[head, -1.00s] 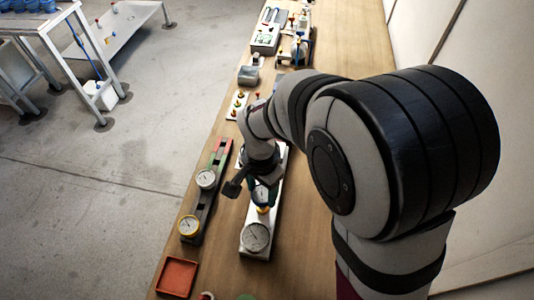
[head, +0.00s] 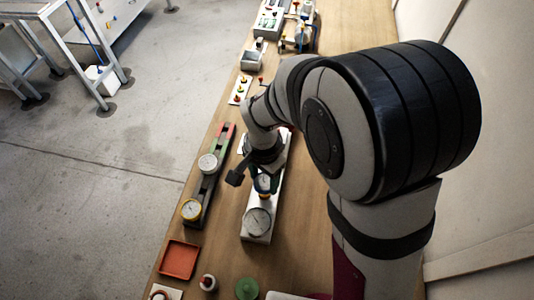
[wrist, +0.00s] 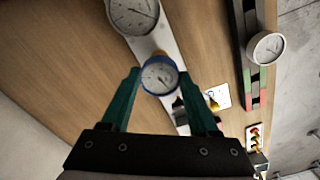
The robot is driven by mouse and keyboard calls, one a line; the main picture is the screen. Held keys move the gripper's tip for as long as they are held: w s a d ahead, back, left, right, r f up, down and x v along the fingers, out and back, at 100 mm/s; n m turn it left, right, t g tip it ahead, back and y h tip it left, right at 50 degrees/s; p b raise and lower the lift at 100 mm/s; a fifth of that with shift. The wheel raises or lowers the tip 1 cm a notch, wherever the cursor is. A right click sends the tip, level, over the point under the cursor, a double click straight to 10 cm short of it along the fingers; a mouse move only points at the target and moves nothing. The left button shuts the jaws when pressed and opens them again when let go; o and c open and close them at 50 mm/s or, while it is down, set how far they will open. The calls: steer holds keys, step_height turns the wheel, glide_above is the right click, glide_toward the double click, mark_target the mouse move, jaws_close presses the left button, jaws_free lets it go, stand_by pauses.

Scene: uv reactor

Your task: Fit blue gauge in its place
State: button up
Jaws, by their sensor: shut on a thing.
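The blue gauge (wrist: 160,75), with a blue rim and white dial, is between the green fingertips of my gripper (wrist: 159,74), which is shut on it. In the head view the blue gauge (head: 265,184) is over the white base (head: 247,232), behind the large gauge (head: 257,221). A small orange-yellow part shows beside the blue gauge in the wrist view. I cannot tell whether the gauge touches the base; its underside is hidden. My gripper's fingers are mostly hidden in the head view.
An orange tray (head: 179,260) and a green round piece (head: 247,289) are at the near end. Bare wood lies right of the base.

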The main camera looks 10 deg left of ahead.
mark_target(264, 181)
steer(key=shift+f, duration=0.75)
steer(key=o, duration=1.3)
steer(key=shift+o, duration=0.2)
step_height(264, 181, up, 16)
steer(key=shift+f, duration=0.1)
